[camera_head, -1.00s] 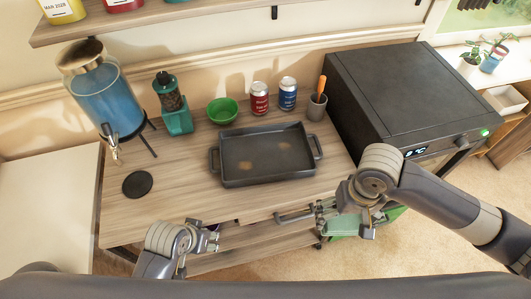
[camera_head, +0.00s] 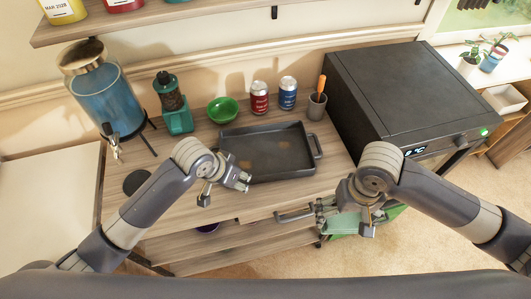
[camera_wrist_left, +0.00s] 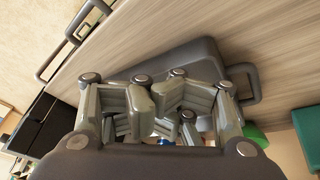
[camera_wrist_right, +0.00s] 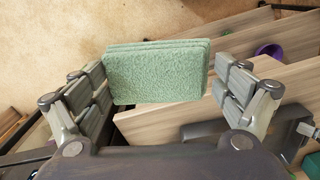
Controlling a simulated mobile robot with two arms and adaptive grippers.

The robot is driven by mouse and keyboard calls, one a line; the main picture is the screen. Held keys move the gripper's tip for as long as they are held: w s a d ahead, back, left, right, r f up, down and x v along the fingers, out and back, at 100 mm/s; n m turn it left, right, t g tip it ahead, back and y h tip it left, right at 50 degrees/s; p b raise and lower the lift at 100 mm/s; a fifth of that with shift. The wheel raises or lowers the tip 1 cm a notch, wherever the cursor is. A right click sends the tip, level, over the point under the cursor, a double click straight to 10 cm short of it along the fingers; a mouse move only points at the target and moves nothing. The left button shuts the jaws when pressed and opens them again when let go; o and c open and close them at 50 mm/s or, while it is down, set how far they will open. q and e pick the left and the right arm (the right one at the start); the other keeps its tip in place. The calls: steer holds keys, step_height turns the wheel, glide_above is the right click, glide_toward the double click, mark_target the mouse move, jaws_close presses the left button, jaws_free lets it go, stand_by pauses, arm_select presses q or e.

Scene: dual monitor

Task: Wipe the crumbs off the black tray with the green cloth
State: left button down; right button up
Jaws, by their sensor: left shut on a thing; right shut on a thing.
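The black tray (camera_head: 270,155) lies flat on the wooden table, with faint brown crumb patches (camera_head: 284,146) on its floor. My left gripper (camera_head: 243,183) is at the tray's near left corner, shut on its edge; the exact contact is hard to see. In the left wrist view the fingers (camera_wrist_left: 165,105) overlap the tray (camera_wrist_left: 190,62), whose handle stands clear to the right. My right gripper (camera_head: 345,218) is in front of the table, right of the tray, shut on the folded green cloth (camera_wrist_right: 155,72). The cloth is held off the table, over the floor side.
A black machine (camera_head: 410,95) stands right of the tray. Behind the tray are a green bowl (camera_head: 222,110), a red can (camera_head: 260,98), a blue can (camera_head: 288,93) and a grey cup (camera_head: 316,106). A blue dispenser (camera_head: 105,95) and green grinder (camera_head: 175,105) stand left.

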arm_select(q)
steer(key=shift+n+y, duration=0.3)
steer(key=shift+y, duration=0.4)
steer(key=w+a, duration=0.1)
steer(key=w, duration=0.1)
steer(key=w+a+r, duration=0.1)
steer(key=w+a, duration=0.1)
steer(key=w, duration=0.1)
steer(key=w+a, duration=0.1)
steer(key=w, duration=0.1)
steer(key=shift+w+a+r, duration=0.15)
steer(key=shift+r, duration=0.15)
steer(key=w+a+r+n+y, duration=0.1)
steer(key=w+a+r+n, duration=0.15)
steer(key=w+a, duration=0.4)
steer(key=shift+m, duration=0.35)
steer(key=f+b, duration=0.2)
steer(key=b, duration=0.1)
steer(key=f+b, duration=0.2)
steer(key=b, duration=0.1)
steer(key=shift+s+a+f, duration=0.15)
steer(key=shift+s+f, duration=0.05)
steer(key=shift+f, duration=0.05)
arm_select(e)
step_height(320, 180, down, 6)
steer(key=shift+r, duration=0.1)
arm_select(q)
steer(key=c, duration=2.2)
jaws_free()
jaws_close()
